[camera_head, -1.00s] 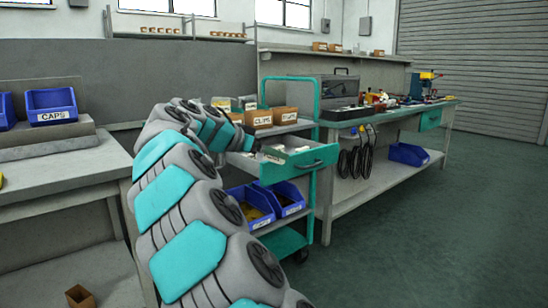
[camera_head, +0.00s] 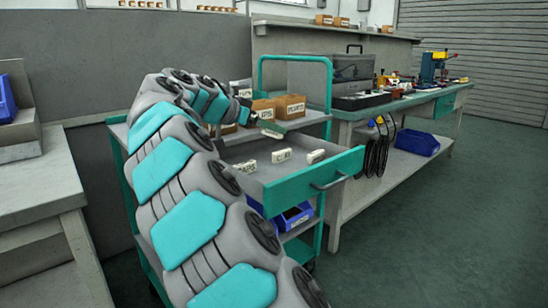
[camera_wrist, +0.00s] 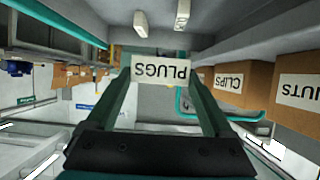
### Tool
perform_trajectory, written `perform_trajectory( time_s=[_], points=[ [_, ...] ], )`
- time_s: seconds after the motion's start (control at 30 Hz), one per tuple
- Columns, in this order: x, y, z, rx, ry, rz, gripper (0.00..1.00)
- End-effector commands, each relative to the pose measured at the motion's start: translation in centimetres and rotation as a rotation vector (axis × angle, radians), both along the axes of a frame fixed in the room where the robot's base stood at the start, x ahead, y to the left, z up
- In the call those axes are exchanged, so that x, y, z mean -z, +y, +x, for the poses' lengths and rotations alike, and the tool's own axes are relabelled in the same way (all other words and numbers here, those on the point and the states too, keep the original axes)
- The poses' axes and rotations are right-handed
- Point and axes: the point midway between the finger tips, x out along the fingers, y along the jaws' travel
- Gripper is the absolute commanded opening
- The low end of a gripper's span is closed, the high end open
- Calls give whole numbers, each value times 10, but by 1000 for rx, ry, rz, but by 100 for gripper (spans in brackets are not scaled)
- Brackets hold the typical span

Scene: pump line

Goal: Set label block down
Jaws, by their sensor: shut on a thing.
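My gripper (camera_wrist: 162,84) is shut on a white label block (camera_wrist: 160,70) that reads PLUGS, upside down in the wrist view. In the head view my gripper (camera_head: 259,124) is above the back of the open drawer (camera_head: 305,187), and the held block (camera_head: 271,133) shows small at its tip. The held block appears raised clear of the drawer floor. More white label blocks lie in the drawer: one at left (camera_head: 245,166), one in the middle (camera_head: 281,156) and one at right (camera_head: 316,157).
Cardboard boxes (camera_head: 290,107) stand on the cart top behind the gripper; the wrist view shows a CLIPS box (camera_wrist: 240,84) and a NUTS box (camera_wrist: 298,92) at right. The teal cart rail (camera_head: 293,58) rises behind. A workbench (camera_head: 400,103) stands to the right.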

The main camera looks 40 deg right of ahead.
Motion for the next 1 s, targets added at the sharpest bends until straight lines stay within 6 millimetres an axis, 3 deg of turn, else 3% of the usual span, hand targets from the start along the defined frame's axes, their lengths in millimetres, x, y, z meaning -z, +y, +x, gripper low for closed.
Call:
perform_trajectory(
  time_s=[0.17, 0.4, 0.67, 0.87, 1.0],
  points=[
    [13, 0, -1, 2, 3, -1, 34],
    [52, 0, -1, 2, 3, 1, 34],
    [71, 0, 0, 0, 2, 0, 34],
    [97, 0, -1, 1, 2, 0, 34],
    [100, 0, 0, 0, 0, 0, 34]
  ],
)
